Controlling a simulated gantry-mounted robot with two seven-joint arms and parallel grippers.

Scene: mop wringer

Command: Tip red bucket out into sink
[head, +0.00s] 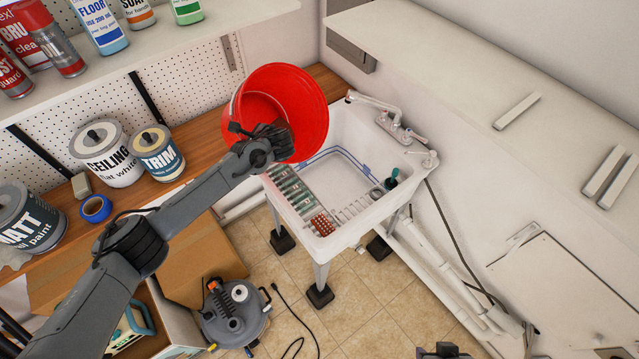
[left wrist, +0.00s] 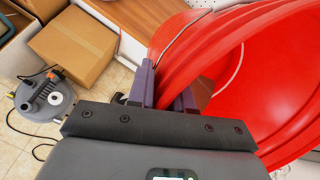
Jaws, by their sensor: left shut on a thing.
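The red bucket (head: 312,100) is held up tilted over the back left corner of the white sink (head: 345,248), its mouth turned toward the sink and the camera. Its red inside shows, and I see no water pouring. My left gripper (head: 275,140) is shut on the bucket's rim. In the left wrist view the gripper's fingers (left wrist: 165,90) pinch the rim of the bucket (left wrist: 270,75). The sink basin holds rows of small bottles or rolls and a red item along its near side. A dark part of my right gripper (head: 443,351) barely shows at the bottom edge.
A faucet (head: 375,105) stands at the sink's back right. A wooden counter (head: 205,130) with paint cans (head: 105,150) lies left. A grey vacuum (head: 235,315) and cardboard box (head: 205,265) stand below. A white shelf (head: 510,105) runs along the right wall.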

